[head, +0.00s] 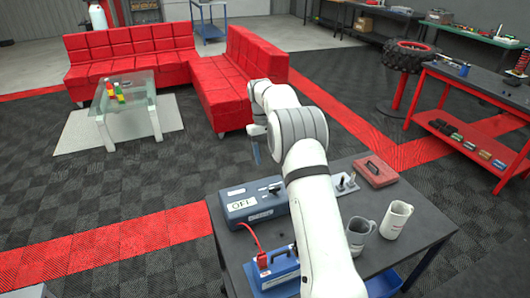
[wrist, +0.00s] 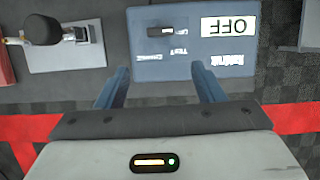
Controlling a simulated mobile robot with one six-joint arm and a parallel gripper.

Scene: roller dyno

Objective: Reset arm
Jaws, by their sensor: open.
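My gripper (wrist: 161,74) is open, with its two blue fingers apart and nothing visible between them. A blue-grey control box (head: 237,191) with an OFF label stands on the dark table (head: 408,252). The control box also shows in the wrist view (wrist: 182,70), beyond the fingertips, with its label upside down and a black switch. I cannot tell the exact gap between fingers and box.
A lever plate (head: 347,183), a red case (head: 375,171), a dark mug (head: 359,236), a white mug (head: 396,220) and a blue device with a red cable (head: 273,268) share the table. A red sofa (head: 215,85) and a glass table (head: 125,91) stand behind. Open floor lies left.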

